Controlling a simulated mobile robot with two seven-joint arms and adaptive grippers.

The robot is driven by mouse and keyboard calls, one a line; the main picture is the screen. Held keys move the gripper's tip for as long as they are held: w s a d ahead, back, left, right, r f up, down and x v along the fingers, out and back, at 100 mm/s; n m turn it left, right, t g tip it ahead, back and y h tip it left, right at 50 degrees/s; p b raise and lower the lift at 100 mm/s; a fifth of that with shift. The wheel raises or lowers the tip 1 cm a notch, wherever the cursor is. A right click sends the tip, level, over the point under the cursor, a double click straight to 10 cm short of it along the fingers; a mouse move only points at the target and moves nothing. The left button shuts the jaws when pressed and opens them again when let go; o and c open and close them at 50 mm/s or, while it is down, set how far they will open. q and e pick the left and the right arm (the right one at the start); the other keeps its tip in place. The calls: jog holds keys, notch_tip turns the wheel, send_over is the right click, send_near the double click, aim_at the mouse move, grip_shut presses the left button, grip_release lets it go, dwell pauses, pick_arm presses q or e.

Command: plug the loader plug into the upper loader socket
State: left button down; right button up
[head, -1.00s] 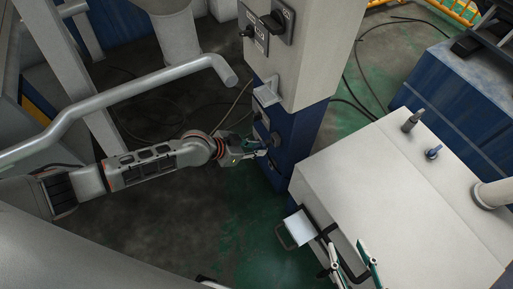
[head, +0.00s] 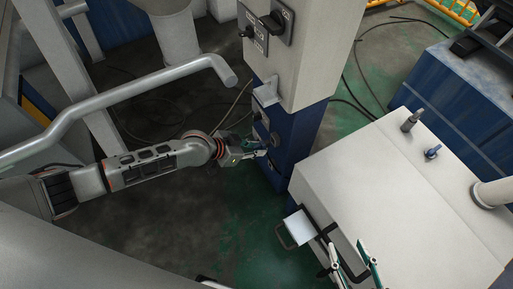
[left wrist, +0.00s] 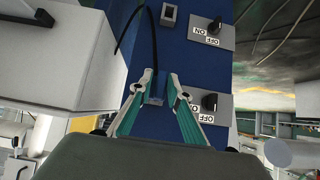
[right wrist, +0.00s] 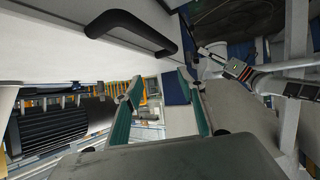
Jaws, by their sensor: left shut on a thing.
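My left gripper (head: 264,149) is beside the blue lower part of the control post (head: 290,135). In the left wrist view its teal fingers (left wrist: 156,88) are shut on the loader plug (left wrist: 155,98), a small blue-grey piece at the fingertips, in front of the blue panel. A grey rectangular socket (left wrist: 169,15) shows on the panel beyond the fingertips, beside an ON/OFF switch. No other socket shows; the fingers cover part of the panel. I cannot tell whether the plug touches the panel. My right gripper (head: 350,264) is open and empty near the white cabinet.
A second ON/OFF switch (left wrist: 209,101) is right of the left fingers. A black cable (left wrist: 127,28) hangs at the panel's left. A white cabinet (head: 400,180) with a black handle stands to the right. A grey pipe rail (head: 120,103) runs above my left arm.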

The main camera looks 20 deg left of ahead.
pick_arm(q)
jog(key=shift+w+d, duration=1)
jog(key=shift+w, duration=0.05)
pick_arm(e)
jog(key=shift+s+f, duration=0.2)
jog(key=shift+f, duration=0.2)
dwell(0.5)
pick_arm(q)
jog(key=c, duration=1.8)
grip_release()
jog(key=shift+a, duration=0.1)
pick_arm(e)
jog(key=shift+r, duration=0.1)
pick_arm(q)
jog(key=shift+s+a+r, duration=0.1)
jog(key=shift+s+a, duration=0.55)
jog(key=shift+s, duration=0.05)
pick_arm(e)
jog(key=shift+w+r, duration=0.25)
jog(key=shift+r, duration=0.2)
pick_arm(q)
jog(key=shift+s+a+p, duration=0.4)
jog(key=shift+s+a, duration=0.95)
jog(key=shift+s, duration=0.1)
pick_arm(e)
jog(key=shift+w+r, duration=0.3)
jog(key=shift+r, duration=0.35)
